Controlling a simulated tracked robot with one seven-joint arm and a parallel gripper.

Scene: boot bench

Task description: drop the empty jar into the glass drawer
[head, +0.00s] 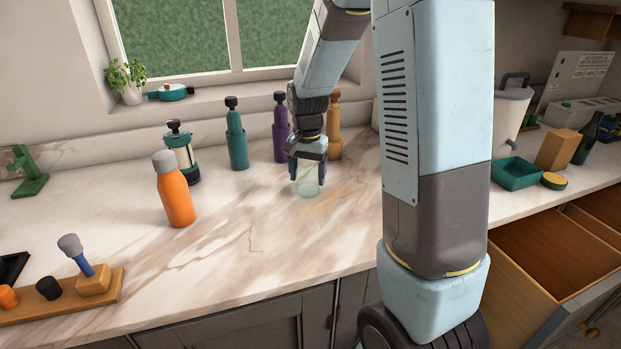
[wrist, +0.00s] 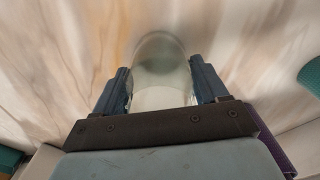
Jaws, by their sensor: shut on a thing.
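The empty jar (head: 307,186) is clear, pale greenish glass and shows low over the marble counter. My gripper (head: 308,172) points down and is shut on it. In the wrist view the jar (wrist: 160,75) sits between the two blue fingers of my gripper (wrist: 161,90), one on each side. I cannot tell whether its base touches the counter. At the right, an open wooden drawer (head: 545,245) shows an empty brown floor. A second open drawer (head: 602,207) lies behind it, partly cut off by the frame. No label shows which one is for glass.
An orange bottle (head: 174,195), a green-and-cream canister (head: 182,155), and teal (head: 236,140), purple (head: 281,135) and tan (head: 334,132) bottles stand around my gripper. My arm column blocks the middle right. A teal tray (head: 516,175) sits beyond it. The front-centre counter is clear.

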